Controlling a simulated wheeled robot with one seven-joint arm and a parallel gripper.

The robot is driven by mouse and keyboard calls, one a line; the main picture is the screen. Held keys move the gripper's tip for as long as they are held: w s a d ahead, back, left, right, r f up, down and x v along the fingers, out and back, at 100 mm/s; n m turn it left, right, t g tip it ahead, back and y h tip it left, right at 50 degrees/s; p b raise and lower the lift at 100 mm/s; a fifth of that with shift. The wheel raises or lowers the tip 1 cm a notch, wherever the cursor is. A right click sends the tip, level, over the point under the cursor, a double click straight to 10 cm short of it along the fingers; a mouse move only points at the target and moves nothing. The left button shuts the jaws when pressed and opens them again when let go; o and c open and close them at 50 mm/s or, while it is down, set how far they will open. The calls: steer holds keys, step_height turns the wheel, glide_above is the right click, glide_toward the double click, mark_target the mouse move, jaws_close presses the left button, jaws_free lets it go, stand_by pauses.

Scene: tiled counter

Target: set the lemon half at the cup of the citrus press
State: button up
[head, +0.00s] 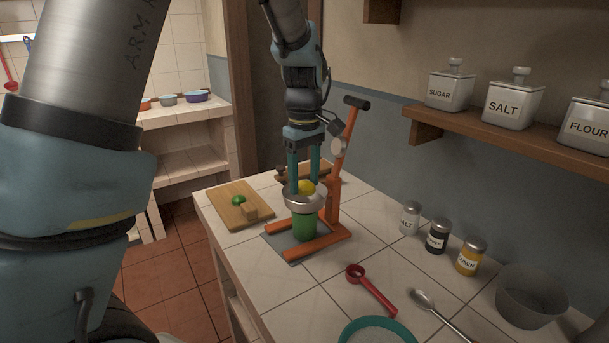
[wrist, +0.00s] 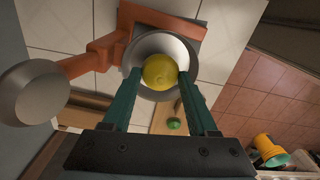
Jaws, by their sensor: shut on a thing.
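The lemon half (head: 306,187) is yellow and sits between the fingertips of my gripper (head: 304,184), right at the metal cup (head: 290,203) of the citrus press. The wrist view shows the lemon half (wrist: 160,71) from above, inside the outline of the cup (wrist: 134,52), with my gripper's (wrist: 158,82) green fingers on both sides of it. My gripper is shut on the lemon half. I cannot tell whether the lemon touches the cup's inside. The press (head: 332,202) has an orange frame and a raised lever with a black handle. A green glass (head: 304,226) stands under the cup.
A cutting board (head: 228,215) with a green lime piece (head: 238,200) lies left of the press. A red scoop (head: 372,288), a spoon (head: 436,308), a teal-rimmed bowl (head: 378,323), a grey bowl (head: 530,299) and several spice jars (head: 437,236) are to the right.

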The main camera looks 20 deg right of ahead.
steer(key=o, duration=1.4)
step_height(320, 180, up, 11)
steer(key=b, duration=0.2)
steer(key=shift+a+f, duration=0.1)
steer(key=shift+f, duration=0.1)
